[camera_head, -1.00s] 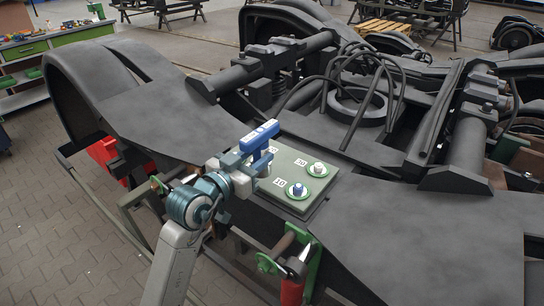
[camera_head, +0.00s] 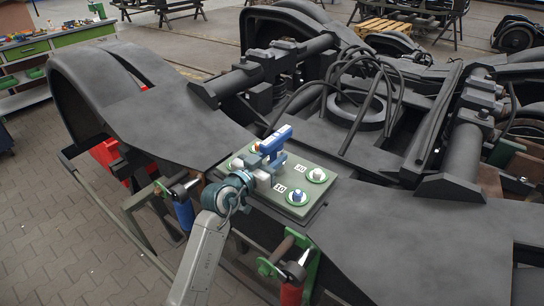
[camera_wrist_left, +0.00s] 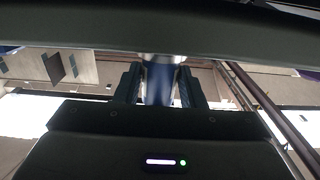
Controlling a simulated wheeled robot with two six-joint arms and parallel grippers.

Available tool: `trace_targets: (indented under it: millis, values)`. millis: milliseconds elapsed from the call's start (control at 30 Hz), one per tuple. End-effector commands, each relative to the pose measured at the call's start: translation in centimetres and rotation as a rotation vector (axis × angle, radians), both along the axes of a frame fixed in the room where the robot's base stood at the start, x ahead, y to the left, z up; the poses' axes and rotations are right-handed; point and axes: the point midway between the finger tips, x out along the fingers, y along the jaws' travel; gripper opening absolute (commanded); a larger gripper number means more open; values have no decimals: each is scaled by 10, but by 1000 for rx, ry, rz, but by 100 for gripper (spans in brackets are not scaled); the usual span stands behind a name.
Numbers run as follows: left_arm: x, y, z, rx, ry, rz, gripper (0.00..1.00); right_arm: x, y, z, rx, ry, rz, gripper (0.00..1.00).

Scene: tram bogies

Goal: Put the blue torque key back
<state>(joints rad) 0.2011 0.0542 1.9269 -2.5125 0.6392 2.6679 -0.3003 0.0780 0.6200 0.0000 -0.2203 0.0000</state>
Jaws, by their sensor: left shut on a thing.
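My left arm comes in from the front, and its gripper (camera_head: 268,158) is over the grey-green plate (camera_head: 296,216) on the bogie. A bright blue bar with a white label shows at the arm's end. In the left wrist view my left gripper (camera_wrist_left: 160,87) is shut on the blue torque key (camera_wrist_left: 159,88), a dark blue cylinder with a silver collar above it. Its lower end is hidden by the gripper body. A blue-handled tool (camera_head: 184,214) hangs upright at a bracket left of the plate. My right gripper is out of view.
Round green-ringed fittings sit on the plate, including a white-topped one (camera_head: 317,175) and a blue-topped one (camera_head: 297,196). A red-handled tool (camera_head: 291,294) hangs at a green bracket (camera_head: 271,265). Black hoses (camera_head: 372,85) rise behind. A workbench (camera_head: 40,45) stands far left.

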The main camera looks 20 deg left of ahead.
Motion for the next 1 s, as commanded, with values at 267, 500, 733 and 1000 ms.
trace_targets:
  millis: [267, 500, 733, 1000]
  values:
    - [0, 0, -1, 0, 0, 0, 58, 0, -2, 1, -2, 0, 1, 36]
    - [0, 0, -1, 0, 0, 0, 58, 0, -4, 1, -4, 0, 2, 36]
    - [-22, 9, -2, 3, 0, 0, 58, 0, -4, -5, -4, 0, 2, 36]
    - [-78, 29, -3, 7, 2, 0, 58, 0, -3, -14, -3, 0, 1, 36]
